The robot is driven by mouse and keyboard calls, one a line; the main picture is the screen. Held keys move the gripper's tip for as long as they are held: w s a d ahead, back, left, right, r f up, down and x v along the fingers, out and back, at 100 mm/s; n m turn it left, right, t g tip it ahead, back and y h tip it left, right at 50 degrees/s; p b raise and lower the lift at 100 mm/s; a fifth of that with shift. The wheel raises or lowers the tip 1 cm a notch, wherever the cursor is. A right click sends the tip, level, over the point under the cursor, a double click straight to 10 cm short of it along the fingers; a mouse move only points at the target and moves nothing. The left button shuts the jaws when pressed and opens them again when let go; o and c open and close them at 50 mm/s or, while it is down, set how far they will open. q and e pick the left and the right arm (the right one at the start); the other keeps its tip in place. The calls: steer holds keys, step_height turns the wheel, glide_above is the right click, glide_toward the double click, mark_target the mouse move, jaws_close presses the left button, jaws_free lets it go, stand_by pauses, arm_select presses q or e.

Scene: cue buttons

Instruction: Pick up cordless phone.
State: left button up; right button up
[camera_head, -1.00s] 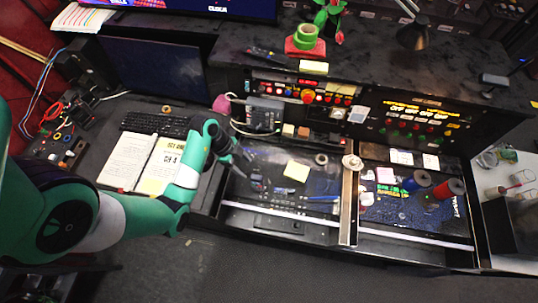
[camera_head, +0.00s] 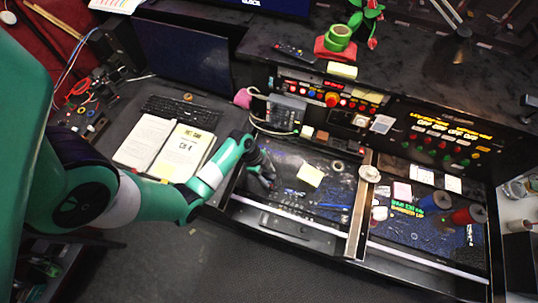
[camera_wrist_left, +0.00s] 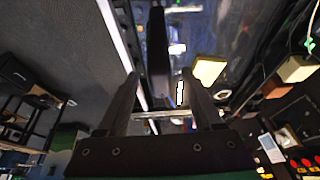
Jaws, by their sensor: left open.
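My left gripper (camera_head: 264,170) reaches into the left part of the open drawer in the head view. Its two fingers stand apart in the left wrist view (camera_wrist_left: 160,100). A long dark object (camera_wrist_left: 158,50) shows between and beyond the fingertips there. It may be the cordless phone, but it is too dark to be sure, and I cannot tell whether the fingers touch it. In the head view the gripper hides this part of the drawer. My right gripper is not in view.
A yellow note (camera_head: 310,175) and a blue pen (camera_head: 335,206) lie in the same drawer. A divider (camera_head: 357,222) separates it from the right compartment with red (camera_head: 468,214) and blue spools. An open book (camera_head: 165,147) lies at the left. The control panel rises behind.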

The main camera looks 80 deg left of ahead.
arm_select(q)
steer(key=shift+w+d+f, duration=0.1)
steer(key=shift+w+f, duration=0.1)
steer(key=shift+f, duration=0.25)
jaws_close()
stand_by(1.1)
